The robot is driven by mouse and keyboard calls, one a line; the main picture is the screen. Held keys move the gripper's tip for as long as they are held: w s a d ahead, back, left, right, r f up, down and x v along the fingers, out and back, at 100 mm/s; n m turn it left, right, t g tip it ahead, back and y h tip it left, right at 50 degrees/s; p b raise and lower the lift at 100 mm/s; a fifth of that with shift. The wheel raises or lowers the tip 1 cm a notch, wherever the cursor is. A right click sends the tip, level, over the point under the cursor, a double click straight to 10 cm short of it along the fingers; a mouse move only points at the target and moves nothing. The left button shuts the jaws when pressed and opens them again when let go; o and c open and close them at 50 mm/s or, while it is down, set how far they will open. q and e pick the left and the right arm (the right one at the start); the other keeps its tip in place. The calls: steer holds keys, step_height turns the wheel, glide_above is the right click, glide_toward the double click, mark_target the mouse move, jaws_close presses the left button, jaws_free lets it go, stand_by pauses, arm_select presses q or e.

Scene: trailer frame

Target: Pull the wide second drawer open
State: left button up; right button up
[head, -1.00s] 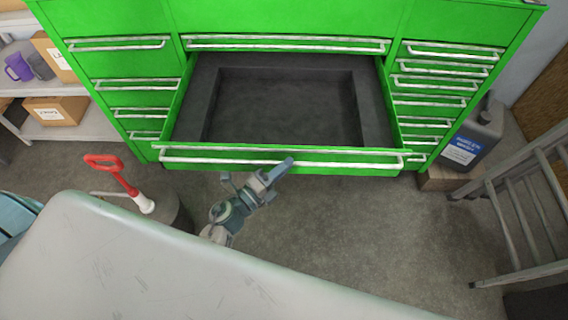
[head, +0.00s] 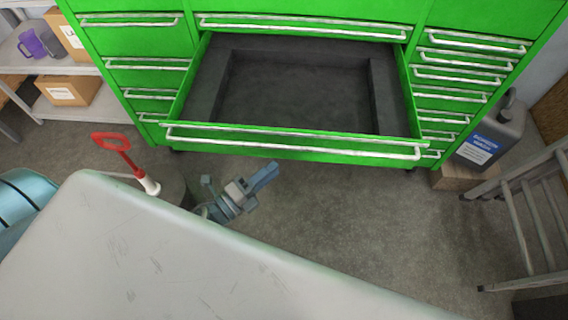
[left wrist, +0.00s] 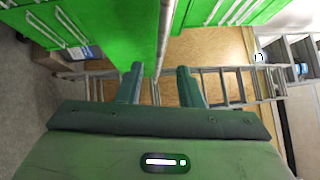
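The wide second drawer (head: 300,148) of the green tool cabinet stands pulled well out, below the shut wide top drawer (head: 300,32). Its dark tray inside (head: 300,95) looks empty. Its long pale handle (head: 290,143) runs across the front. My left gripper (head: 238,180) is open and empty, in front of and apart from the handle, near the worktop edge. In the left wrist view the two fingers (left wrist: 160,82) stand apart, with the green drawer front and pale handle (left wrist: 165,35) beyond them. My right gripper is in neither view.
A pale scratched worktop (head: 180,250) fills the near foreground. A red-handled tool (head: 120,150) stands at left. A dark jug (head: 490,132) on a box and a ladder (head: 525,200) stand at right.

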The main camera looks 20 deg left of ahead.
arm_select(q)
steer(key=shift+b+v, duration=0.3)
steer(key=shift+v, duration=0.85)
steer(key=s+a+f+n+g+y, duration=0.1)
steer(key=a+f+n+g+y, duration=0.25)
steer(key=f, duration=0.75)
steer(key=s+a+f+n+y, duration=0.2)
steer(key=a+f+n+y, duration=0.15)
steer(key=f+n, duration=0.6)
steer(key=s+a+f+n+g+y, duration=0.15)
steer(key=a+f, duration=0.25)
steer(key=f, duration=1)
steer(key=s+f+n+g+y, duration=0.1)
steer(key=s+f+n+g, duration=0.4)
steer(key=s+f, duration=0.5)
steer(key=s+f+n+g+y, duration=0.1)
steer(key=s+f+n+g, duration=0.4)
steer(key=s+f, duration=0.5)
steer(key=s+a+n, duration=0.1)
steer(key=s, duration=0.4)
steer(key=shift+g, duration=0.4)
